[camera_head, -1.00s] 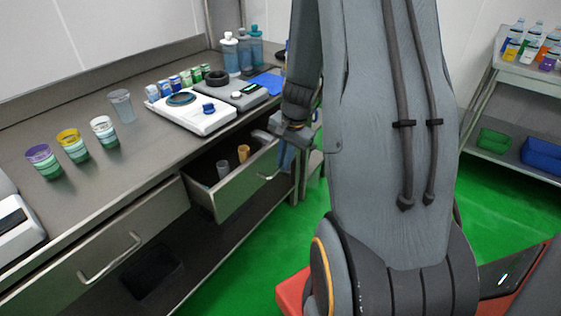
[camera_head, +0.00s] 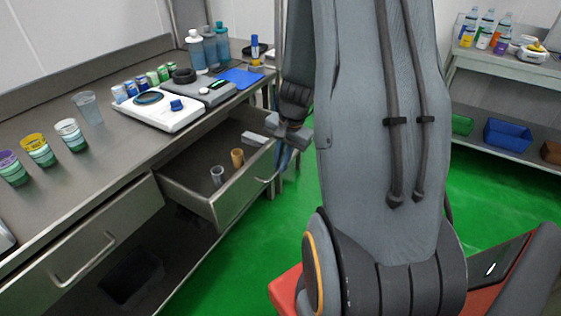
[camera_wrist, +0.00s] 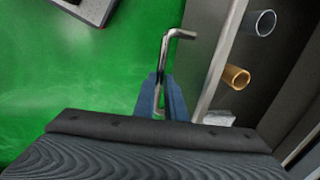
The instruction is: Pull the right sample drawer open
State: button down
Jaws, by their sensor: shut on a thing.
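The right sample drawer (camera_head: 232,198) stands pulled out from under the bench in the head view. A grey cup (camera_head: 218,175) and an orange cup (camera_head: 237,158) stand inside it, and a pale block lies near its far end. My gripper (camera_head: 284,160) is at the drawer's front, shut on the metal bar handle (camera_head: 265,180). In the wrist view the blue fingertips (camera_wrist: 160,98) close around the handle (camera_wrist: 167,50), whose bent end sticks out beyond them. The grey cup (camera_wrist: 263,22) and orange cup (camera_wrist: 236,76) also show there.
The left drawer (camera_head: 80,255) is shut. The bench top (camera_head: 110,158) holds several cups, a white scale (camera_head: 160,112) and bottles. A shelf (camera_head: 490,143) with bottles and bins stands at the right. Green floor (camera_head: 250,265) lies open before the bench.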

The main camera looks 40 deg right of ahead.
jog(key=c, duration=1.8)
grip_release()
jog(key=shift+s+d+r, duration=0.1)
jog(key=shift+s+r, duration=0.1)
jog(key=shift+r, duration=1.1)
jog(key=shift+s+d+r, duration=0.1)
jog(key=shift+s+r, duration=0.15)
jog(key=shift+r, duration=1)
jog(key=shift+s+d+r, duration=0.1)
jog(key=shift+s+r, duration=0.1)
jog(key=shift+r, duration=1.1)
jog(key=s+a+r+n, duration=0.1)
jog(key=s+a+n, duration=0.2)
jog(key=a, duration=0.3)
jog(key=s+a+r+n+g, duration=0.1)
jog(key=s+a+n, duration=0.3)
jog(key=a, duration=0.3)
jog(key=s+a+r+n+h, duration=0.1)
jog(key=s+a+r+n, duration=0.1)
jog(key=s+a+n, duration=0.2)
jog(key=shift+a+n+g, duration=0.4)
jog(key=shift+a+n, duration=0.6)
jog(key=shift+a, duration=0.5)
